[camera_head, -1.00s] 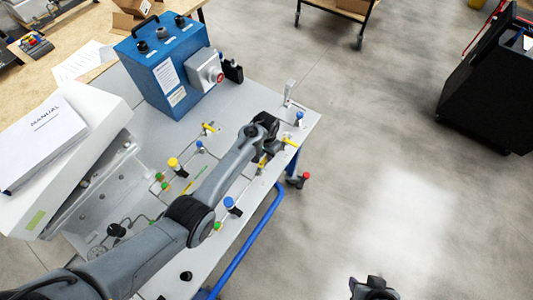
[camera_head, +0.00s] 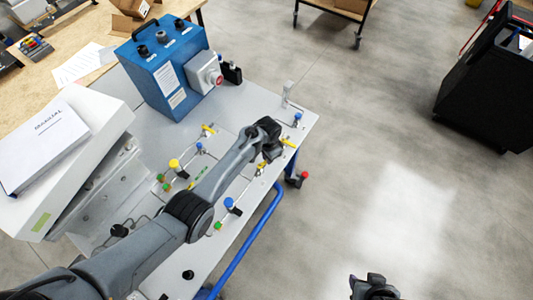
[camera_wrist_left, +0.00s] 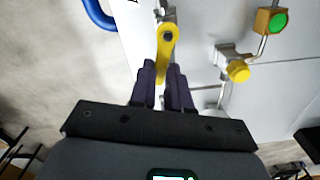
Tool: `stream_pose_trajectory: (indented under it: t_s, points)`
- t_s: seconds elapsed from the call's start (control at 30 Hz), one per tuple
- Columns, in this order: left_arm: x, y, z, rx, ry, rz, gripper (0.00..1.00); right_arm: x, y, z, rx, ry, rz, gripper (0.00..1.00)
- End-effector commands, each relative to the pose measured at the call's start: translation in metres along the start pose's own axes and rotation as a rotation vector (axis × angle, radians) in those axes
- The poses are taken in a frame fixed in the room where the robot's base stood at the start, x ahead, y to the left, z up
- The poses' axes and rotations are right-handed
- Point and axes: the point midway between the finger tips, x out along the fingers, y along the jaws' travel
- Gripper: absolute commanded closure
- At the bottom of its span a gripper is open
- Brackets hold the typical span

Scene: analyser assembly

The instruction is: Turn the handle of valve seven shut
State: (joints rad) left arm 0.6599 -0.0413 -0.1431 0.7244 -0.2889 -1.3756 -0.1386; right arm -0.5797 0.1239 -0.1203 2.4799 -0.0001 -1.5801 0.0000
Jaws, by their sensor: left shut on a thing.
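My left gripper (camera_head: 268,152) reaches over the grey panel (camera_head: 236,98) close to its right edge. In the left wrist view, its two dark fingers (camera_wrist_left: 164,90) are shut on a yellow valve handle (camera_wrist_left: 166,45), one finger on each side of its lower end. The handle's round hub shows just beyond the fingertips. No valve number is readable, so I cannot tell which valve this is. In the head view my arm partly hides the valves here, and a yellow handle (camera_head: 289,143) shows right of the gripper. My right gripper (camera_head: 373,288) is at the bottom edge, away from the panel.
A yellow-capped fitting (camera_wrist_left: 238,71) and a green-capped one (camera_wrist_left: 279,22) sit right of the held handle. A blue-capped valve (camera_head: 298,117) stands near the panel corner. A blue box (camera_head: 170,70) stands behind. A blue rail (camera_head: 250,237) runs along the panel's front side.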

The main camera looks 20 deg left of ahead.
Motion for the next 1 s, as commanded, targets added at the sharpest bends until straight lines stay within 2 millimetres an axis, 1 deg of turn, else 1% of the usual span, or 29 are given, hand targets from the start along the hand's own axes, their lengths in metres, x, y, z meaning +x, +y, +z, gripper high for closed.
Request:
stream_pose_trajectory:
  t_s: [0.03,0.4,1.0]
  points:
    - [-0.003,0.001,0.001,0.043,-0.002,-0.001,1.0,-0.006,0.0,-0.002,0.001,0.0,-0.001,0.57]
    - [-0.002,0.015,0.004,0.397,-0.003,0.0,1.0,-0.022,-0.001,-0.007,0.008,0.001,-0.006,0.57]
    - [-0.001,0.032,0.018,0.954,-0.002,-0.001,1.0,-0.038,0.002,-0.012,0.001,0.0,0.0,0.57]
